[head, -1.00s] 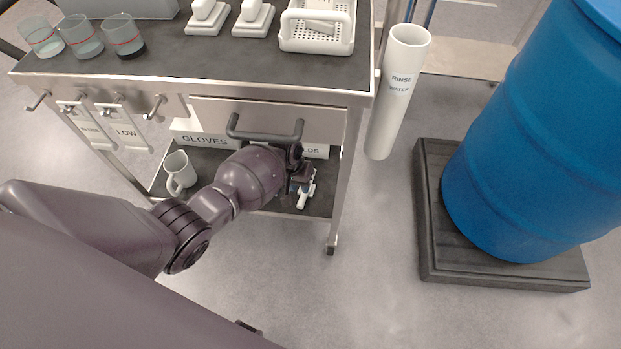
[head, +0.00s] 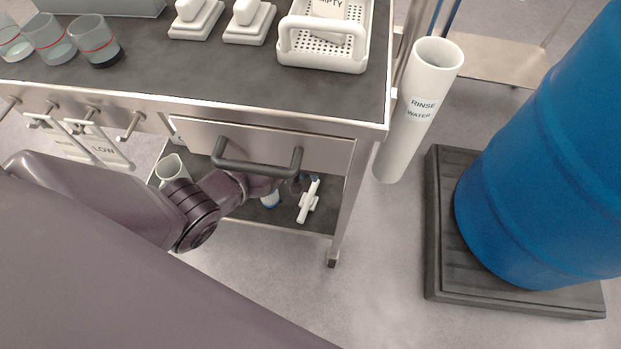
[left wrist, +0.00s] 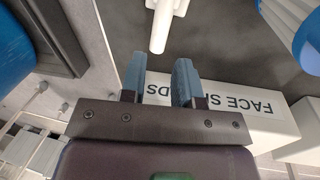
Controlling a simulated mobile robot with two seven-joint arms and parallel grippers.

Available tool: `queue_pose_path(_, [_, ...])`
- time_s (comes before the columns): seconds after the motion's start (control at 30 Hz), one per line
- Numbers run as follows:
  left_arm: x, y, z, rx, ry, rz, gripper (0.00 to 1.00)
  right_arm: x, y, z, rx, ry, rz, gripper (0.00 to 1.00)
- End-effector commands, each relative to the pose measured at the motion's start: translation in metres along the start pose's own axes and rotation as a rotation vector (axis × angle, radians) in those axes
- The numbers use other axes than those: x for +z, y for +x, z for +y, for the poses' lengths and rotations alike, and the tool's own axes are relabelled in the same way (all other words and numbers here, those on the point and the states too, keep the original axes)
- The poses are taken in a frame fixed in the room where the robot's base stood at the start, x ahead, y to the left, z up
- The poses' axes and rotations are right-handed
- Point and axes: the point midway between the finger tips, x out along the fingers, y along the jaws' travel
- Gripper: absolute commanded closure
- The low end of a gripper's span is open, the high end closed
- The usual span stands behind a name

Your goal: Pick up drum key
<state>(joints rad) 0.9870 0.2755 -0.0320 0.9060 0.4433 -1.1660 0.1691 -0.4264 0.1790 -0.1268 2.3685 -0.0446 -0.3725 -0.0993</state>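The drum key, a white T-shaped piece (head: 308,203), lies on the dark lower shelf of the cart, below the drawer. It also shows at the top middle of the left wrist view (left wrist: 160,28), ahead of the fingertips. My left gripper (left wrist: 160,80) is open, its two blue fingers apart with nothing between them. In the head view its arm reaches under the drawer handle, and the gripper is mostly hidden behind the handle and wrist. The far end of the key is cut off in the wrist view. My right gripper is not in view.
The drawer handle (head: 255,168) juts out above my left wrist. A white FACE SHIELDS box (left wrist: 245,105), upside down in the wrist view, stands beside the fingers. A blue drum (head: 545,160) stands right.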

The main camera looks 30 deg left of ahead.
Motion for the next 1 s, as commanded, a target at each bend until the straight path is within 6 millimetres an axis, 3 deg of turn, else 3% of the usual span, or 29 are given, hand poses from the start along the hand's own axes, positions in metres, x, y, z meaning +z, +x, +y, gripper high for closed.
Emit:
queue_pose_path(0.03, [0.006,0.017,-0.002,-0.001,-0.003,-0.013,0.71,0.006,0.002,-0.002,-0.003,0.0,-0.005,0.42])
queue_pose_path(0.27, [0.003,0.032,-0.001,-0.001,-0.002,-0.007,0.71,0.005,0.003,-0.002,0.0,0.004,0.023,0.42])
queue_pose_path(0.53, [0.005,0.069,-0.002,-0.001,-0.003,-0.011,0.71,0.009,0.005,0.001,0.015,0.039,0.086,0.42])
queue_pose_path(0.93, [0.0,0.073,0.0,0.0,-0.001,0.001,0.71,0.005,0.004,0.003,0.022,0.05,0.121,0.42])
queue_pose_path(1.0, [0.0,0.073,0.0,0.0,-0.001,0.001,0.8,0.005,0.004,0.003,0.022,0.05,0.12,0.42])
